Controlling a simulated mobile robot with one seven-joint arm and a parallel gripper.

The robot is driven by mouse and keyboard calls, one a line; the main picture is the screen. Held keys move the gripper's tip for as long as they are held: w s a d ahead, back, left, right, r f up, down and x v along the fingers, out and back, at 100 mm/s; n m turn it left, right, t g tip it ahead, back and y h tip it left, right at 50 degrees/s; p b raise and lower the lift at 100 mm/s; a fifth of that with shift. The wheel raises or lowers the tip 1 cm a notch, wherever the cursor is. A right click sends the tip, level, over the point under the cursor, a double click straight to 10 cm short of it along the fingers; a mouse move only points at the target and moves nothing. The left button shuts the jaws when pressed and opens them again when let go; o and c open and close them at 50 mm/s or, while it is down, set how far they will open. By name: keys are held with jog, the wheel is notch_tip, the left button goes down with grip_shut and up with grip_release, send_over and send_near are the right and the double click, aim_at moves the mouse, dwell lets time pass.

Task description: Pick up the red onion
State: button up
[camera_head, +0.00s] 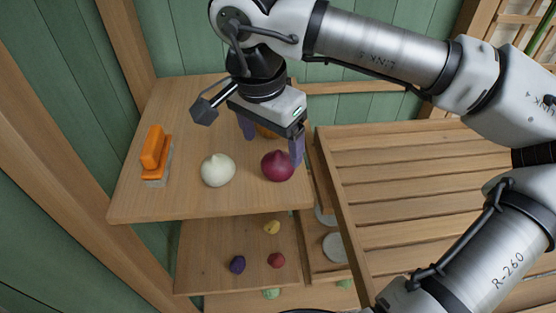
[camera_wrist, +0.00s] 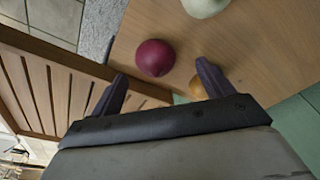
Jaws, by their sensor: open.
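The red onion (camera_head: 277,166) sits on the top wooden shelf (camera_head: 190,105), near its right front edge. In the wrist view the red onion (camera_wrist: 155,58) lies ahead of my gripper (camera_wrist: 162,80), roughly between the lines of the two fingers but beyond their tips. My gripper (camera_head: 272,142) is open and empty, with purple-grey fingers pointing down. In the head view the right finger stands close to the onion's right side; I cannot tell whether it touches.
A white onion (camera_head: 218,170) stands left of the red onion, and an orange-handled brush (camera_head: 154,155) farther left. An orange-yellow onion (camera_wrist: 198,88) is by one finger, partly hidden in the head view. A slatted wooden surface (camera_head: 420,190) lies right. Lower shelves hold small coloured items.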

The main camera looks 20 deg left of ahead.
aim_at(278, 162)
jog(key=shift+w+d+f+p, duration=0.15)
jog(key=shift+f+p, duration=0.2)
jog(key=shift+f, duration=0.6)
jog(key=shift+d+f+p, duration=0.2)
jog(key=shift+f+p, duration=0.1)
jog(key=shift+f, duration=0.7)
jog(key=shift+w+d+f+p, duration=0.15)
jog(key=shift+f+p, duration=0.2)
jog(key=shift+f, duration=0.6)
jog(key=c, duration=1.1)
